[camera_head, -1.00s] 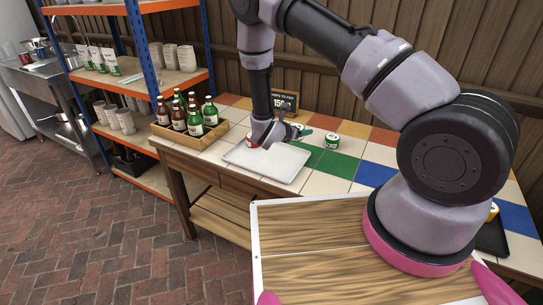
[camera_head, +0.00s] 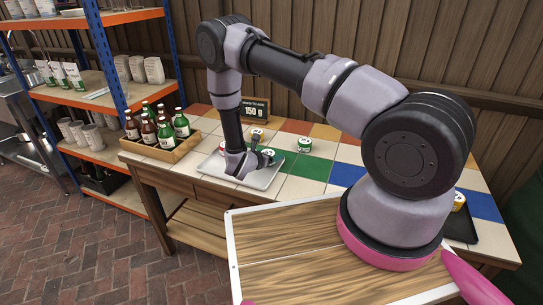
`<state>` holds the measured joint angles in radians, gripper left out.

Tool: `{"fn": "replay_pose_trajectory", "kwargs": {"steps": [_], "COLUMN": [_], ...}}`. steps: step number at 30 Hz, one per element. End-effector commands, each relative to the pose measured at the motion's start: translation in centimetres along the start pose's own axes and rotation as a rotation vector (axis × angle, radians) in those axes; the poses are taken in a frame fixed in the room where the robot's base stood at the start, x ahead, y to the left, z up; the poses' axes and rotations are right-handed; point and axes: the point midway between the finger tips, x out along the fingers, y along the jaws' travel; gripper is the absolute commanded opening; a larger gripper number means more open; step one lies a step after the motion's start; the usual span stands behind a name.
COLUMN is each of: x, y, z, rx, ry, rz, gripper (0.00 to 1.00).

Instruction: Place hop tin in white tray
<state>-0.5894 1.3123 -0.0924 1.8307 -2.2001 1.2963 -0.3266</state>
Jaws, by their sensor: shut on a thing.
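The white tray (camera_head: 272,177) lies on the tiled table near its front left. My gripper (camera_head: 262,157) is low over the tray, its wrist pointing down. It is shut on a small tin (camera_head: 268,153) with a pale lid, at the right side of the gripper. The fingers hide much of this tin, and I cannot read its label or tell whether it touches the tray. A green tin with a white lid (camera_head: 305,145) stands on the tiles right of the tray. Another pale-lidded tin (camera_head: 257,132) stands behind the gripper. A bit of red shows left of my wrist, mostly hidden.
A wooden crate of several green and brown bottles (camera_head: 160,146) stands left of the tray. A dark sign reading 150 g (camera_head: 254,110) stands at the back. A yellow tin (camera_head: 458,201) is on a dark tray (camera_head: 461,228) at the right. Shelves are at the left.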

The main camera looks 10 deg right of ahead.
Motion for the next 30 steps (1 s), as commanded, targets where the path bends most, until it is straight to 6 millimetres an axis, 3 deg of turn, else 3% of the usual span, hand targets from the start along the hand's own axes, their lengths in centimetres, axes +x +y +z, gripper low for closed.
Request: {"fn": "replay_pose_trajectory", "kwargs": {"steps": [1, 9, 10, 11, 12, 20, 25, 30], "x": [0.1, 0.3, 0.3, 0.3, 0.3, 0.2, -0.2, -3.9], "y": [-0.3, -0.5, -0.5, -0.5, -0.5, -0.4, -0.4, -0.2], "z": [-1.0, -1.9, -1.9, -1.9, -1.9, -1.9, -0.7, -0.9], "rx": [-0.019, -0.020, -0.020, -0.020, -0.021, -0.024, -0.024, -0.027], "ry": [0.016, 0.018, 0.019, 0.019, 0.020, 0.021, 0.021, 0.020], "rz": [0.000, -0.002, -0.002, -0.002, -0.002, 0.000, 0.001, 0.007], "gripper": [0.20, 0.20, 0.85, 0.96, 1.00, 1.00, 1.00, 1.00]}}
